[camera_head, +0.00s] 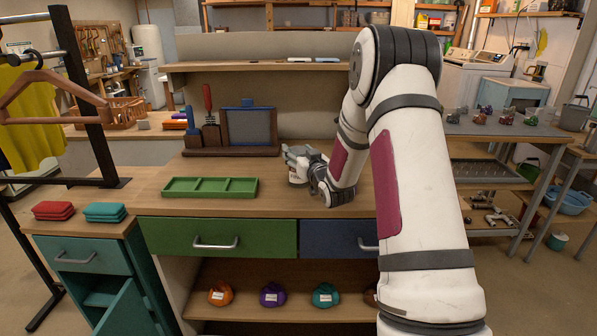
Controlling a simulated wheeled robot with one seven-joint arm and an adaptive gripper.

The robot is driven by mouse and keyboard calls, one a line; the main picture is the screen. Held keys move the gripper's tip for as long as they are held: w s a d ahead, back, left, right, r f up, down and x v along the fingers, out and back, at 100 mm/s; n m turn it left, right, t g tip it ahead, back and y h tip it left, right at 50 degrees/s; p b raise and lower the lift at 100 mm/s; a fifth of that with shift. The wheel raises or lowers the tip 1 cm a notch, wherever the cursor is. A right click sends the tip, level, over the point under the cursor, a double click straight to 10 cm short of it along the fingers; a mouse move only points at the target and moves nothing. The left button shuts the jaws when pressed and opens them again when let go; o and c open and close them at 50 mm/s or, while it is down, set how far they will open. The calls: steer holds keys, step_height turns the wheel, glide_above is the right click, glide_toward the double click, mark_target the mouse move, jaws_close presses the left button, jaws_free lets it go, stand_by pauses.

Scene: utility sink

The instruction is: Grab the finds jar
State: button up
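My gripper (290,156) is low over the wooden worktop, right of the green tray, with its fingers pointing left. A small jar-like thing with a pale label (297,174) shows right at the fingers. It is small and partly covered by the gripper, so I cannot tell whether the fingers hold it or only stand beside it. Several small jars with dark and reddish contents (505,117) stand on the grey metal table at the right. No readable label tells which is the finds jar.
A green compartment tray (210,187) lies empty on the worktop (160,206). Behind it stands a dark wooden rack (230,150) with tools and a framed panel. Folded red cloths (53,210) and teal cloths (105,212) lie at the left. Labelled bundles (272,295) sit on the shelf below.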

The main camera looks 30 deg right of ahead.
jaws_close()
steer(key=shift+r, duration=0.1)
